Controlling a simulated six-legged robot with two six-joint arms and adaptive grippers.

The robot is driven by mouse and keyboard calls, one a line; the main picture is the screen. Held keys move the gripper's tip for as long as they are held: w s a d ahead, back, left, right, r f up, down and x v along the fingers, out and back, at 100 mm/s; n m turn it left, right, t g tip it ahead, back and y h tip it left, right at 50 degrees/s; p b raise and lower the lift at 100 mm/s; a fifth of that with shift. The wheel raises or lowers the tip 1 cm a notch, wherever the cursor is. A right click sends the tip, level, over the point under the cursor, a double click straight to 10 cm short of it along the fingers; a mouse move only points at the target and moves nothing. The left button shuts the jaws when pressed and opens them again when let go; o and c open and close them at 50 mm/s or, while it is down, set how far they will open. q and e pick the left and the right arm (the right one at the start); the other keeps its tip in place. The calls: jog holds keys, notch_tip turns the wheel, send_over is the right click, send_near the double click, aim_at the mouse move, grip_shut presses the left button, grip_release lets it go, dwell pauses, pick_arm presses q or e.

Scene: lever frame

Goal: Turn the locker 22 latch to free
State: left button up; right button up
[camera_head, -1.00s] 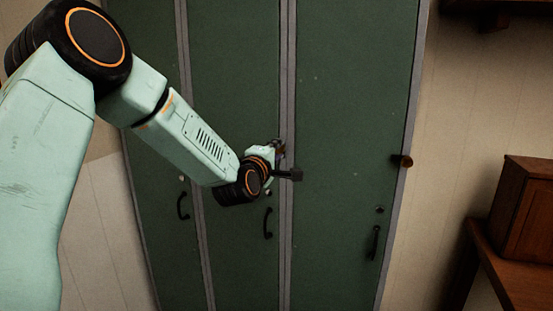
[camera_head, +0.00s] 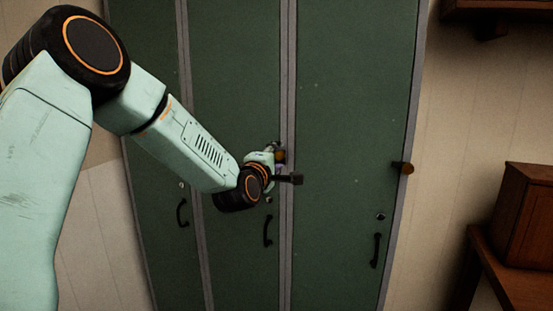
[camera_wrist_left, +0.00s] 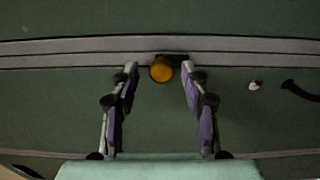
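A latch with a round orange-brown knob (camera_wrist_left: 162,69) and a dark mount shows in the left wrist view, on the grey strip between two doors. The same knob (camera_head: 280,155) shows partly in the head view, beside my left gripper (camera_head: 275,161). In the wrist view my left gripper (camera_wrist_left: 159,72) is open, its two fingers on either side of the knob near the fingertips. Contact cannot be told. A second brown-knobbed latch (camera_head: 404,168) is at the right edge of the right door. No locker number is readable. My right gripper is out of view.
The green locker doors (camera_head: 350,90) have dark handles low down, such as the middle one (camera_head: 267,228) and the right one (camera_head: 376,250). A wooden box (camera_head: 527,215) on a brown table is at the right. A shelf is at the upper right.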

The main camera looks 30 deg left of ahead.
pick_arm(q)
jog(key=v, duration=1.2)
jog(key=shift+s, duration=0.1)
dwell(0.6)
